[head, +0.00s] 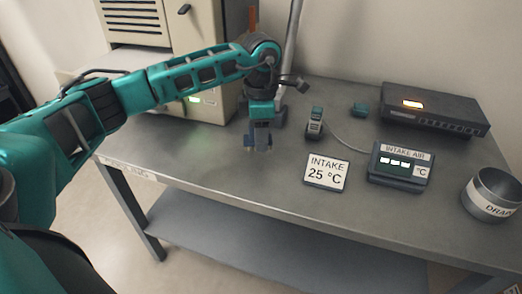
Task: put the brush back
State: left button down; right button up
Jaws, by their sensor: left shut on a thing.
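My left gripper (259,139) points down over the left part of the grey table. It is shut on a small grey-blue thing, which looks like the brush (262,146). The fingers hide most of it, and its lower end is close above the tabletop; I cannot tell whether it touches. A small upright device with a teal top (315,122) stands to the right of the gripper, with a thin pale cable running from it. A small teal block (360,109) lies farther back. I cannot make out a marked place for the brush. My right gripper is not in view.
The table (230,165) carries an "INTAKE 25 °C" card (326,172), an "INTAKE AIR" display (400,166), a black network box (433,109) and a "DRAIN" cup (491,194). A beige cabinet (213,105) and a grey pole stand behind my arm. The front left tabletop is clear.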

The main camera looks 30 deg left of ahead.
aim_at(261, 160)
pick_arm(q)
jog(key=shift+f+b, duration=0.35)
jog(key=shift+f, duration=1.8)
jog(key=shift+f, duration=0.1)
jog(key=c, duration=0.7)
grip_release()
jog(key=shift+r, duration=0.35)
notch_tip(261, 160, up, 12)
jog(key=shift+f+p, duration=0.2)
jog(key=shift+p, duration=0.95)
